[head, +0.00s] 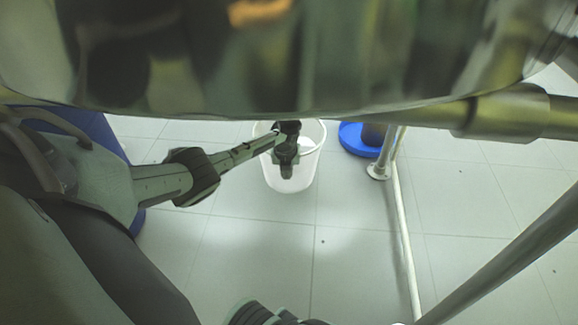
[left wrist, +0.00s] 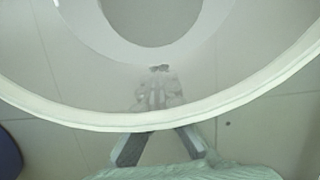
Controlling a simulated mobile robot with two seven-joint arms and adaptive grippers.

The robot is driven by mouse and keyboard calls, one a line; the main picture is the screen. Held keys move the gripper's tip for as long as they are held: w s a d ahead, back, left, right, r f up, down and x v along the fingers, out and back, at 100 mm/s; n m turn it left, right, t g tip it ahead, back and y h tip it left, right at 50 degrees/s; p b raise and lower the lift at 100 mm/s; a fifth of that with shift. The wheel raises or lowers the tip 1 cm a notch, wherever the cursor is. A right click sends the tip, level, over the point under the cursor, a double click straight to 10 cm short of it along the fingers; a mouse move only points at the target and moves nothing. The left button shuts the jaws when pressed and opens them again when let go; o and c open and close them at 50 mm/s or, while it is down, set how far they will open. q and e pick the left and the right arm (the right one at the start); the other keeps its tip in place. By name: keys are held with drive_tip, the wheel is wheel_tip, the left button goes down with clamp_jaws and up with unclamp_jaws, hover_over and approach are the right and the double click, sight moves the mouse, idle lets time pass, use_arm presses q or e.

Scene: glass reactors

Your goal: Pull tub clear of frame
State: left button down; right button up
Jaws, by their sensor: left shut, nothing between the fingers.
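The tub is a white, round, open bucket (head: 305,172) standing upright on the tiled floor below the large shiny vessel. In the left wrist view its pale rim (left wrist: 60,116) curves across the picture, with its inside and round bottom above. My left gripper (head: 286,172) overlaps the tub in the head view and points down. Its fingers are shut together with nothing between them. In the left wrist view the left gripper (left wrist: 158,97) passes behind the rim, and its tips show faintly through the wall. I cannot tell whether it touches the tub.
The shiny vessel (head: 290,55) hangs low over the tub. A metal frame leg (head: 388,155) and a floor rail (head: 405,235) stand to the right. A blue round base (head: 358,140) is behind the leg. The floor (head: 270,235) in front of the tub is clear.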

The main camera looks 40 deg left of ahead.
use_arm(q)
drive_tip(key=shift+w+a, duration=0.25)
drive_tip(key=shift+w, duration=0.1)
